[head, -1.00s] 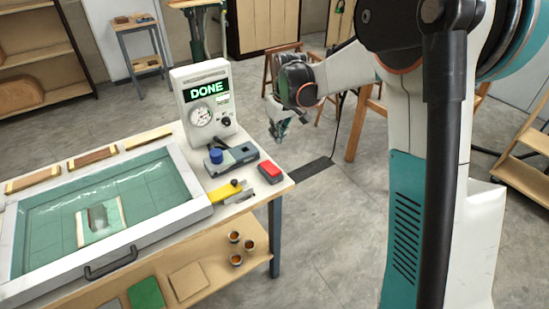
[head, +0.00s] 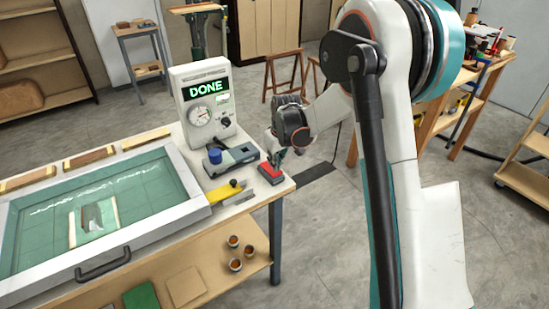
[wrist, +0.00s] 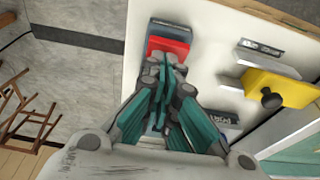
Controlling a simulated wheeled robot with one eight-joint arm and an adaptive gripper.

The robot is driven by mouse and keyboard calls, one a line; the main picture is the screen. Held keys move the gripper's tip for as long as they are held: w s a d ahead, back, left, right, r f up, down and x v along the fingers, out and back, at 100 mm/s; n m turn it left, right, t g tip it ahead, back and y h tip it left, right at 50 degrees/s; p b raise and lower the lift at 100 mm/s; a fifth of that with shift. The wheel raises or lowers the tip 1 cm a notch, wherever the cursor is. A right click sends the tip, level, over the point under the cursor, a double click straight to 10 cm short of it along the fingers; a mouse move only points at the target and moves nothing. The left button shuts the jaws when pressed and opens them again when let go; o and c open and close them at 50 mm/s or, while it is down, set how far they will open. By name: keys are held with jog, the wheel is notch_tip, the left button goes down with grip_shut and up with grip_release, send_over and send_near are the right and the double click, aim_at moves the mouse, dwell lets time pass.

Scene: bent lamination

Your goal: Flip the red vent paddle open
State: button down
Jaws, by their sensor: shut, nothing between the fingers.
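The red vent paddle (head: 268,171) sits on a dark base at the right corner of the white bench top. It also shows in the wrist view (wrist: 168,46), just past my fingertips. My gripper (head: 278,156) is shut and empty, with its fingertips at or just over the paddle. In the wrist view my gripper (wrist: 165,62) overlaps the paddle's near edge. I cannot tell whether it touches. The fingers hide part of the paddle.
A white machine (head: 203,104) with a dial reads DONE. A blue-knobbed grey device (head: 232,158) and a yellow tool with a black knob (head: 226,192) lie left of the paddle. A framed glass-topped bed (head: 150,185) fills the bench's left. Open floor lies right of the bench.

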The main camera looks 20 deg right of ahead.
dwell(0.3)
jog(key=shift+s+d+f+t+b, duration=0.1)
jog(key=shift+s+f+t+b, duration=0.15)
jog(key=shift+f+t+b, duration=0.25)
jog(key=shift+w+r, duration=0.1)
jog(key=shift+w+a+r, duration=0.25)
jog(key=shift+w, duration=0.4)
